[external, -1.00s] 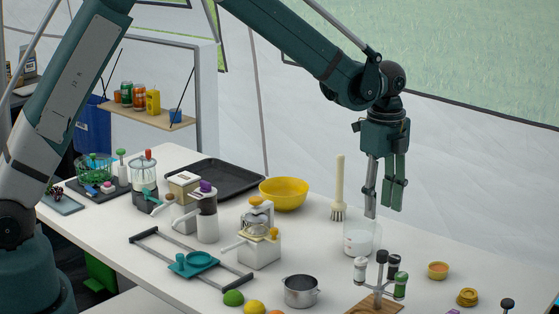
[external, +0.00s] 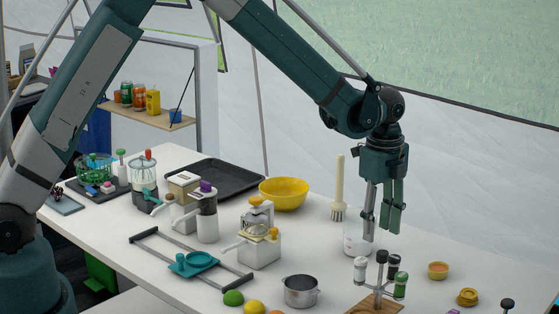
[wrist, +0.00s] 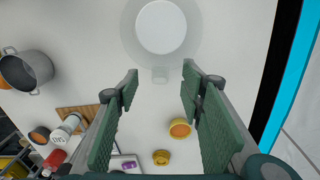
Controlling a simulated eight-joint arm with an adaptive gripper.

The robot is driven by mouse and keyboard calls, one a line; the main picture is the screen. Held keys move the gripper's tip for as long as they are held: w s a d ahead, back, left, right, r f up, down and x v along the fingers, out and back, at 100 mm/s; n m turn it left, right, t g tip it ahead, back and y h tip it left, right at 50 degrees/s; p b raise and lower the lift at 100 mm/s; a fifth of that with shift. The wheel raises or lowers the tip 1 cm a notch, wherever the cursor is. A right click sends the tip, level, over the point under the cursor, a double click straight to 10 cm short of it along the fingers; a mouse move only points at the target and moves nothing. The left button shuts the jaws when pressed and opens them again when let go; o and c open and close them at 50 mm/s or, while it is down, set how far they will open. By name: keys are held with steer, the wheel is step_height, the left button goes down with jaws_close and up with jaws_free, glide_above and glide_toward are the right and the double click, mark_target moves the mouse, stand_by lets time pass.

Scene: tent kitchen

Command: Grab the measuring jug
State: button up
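The measuring jug (external: 354,240) is a clear, round vessel standing upright on the white table. My gripper (external: 380,234) points down at its right side and partly hides it in the external view.
A spice stand (external: 379,280) stands in front of the jug, close to my gripper. A brush (external: 339,190) and a yellow bowl (external: 284,193) are behind and left. A steel pot (external: 300,291) is front left. Small orange (external: 438,270) and yellow (external: 467,297) pieces lie to the right.

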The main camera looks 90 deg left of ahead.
mark_target(378, 244)
steer(key=shift+f+b, duration=0.35)
steer(key=shift+f, duration=2.2)
steer(key=shift+c, duration=0.7)
jaws_close()
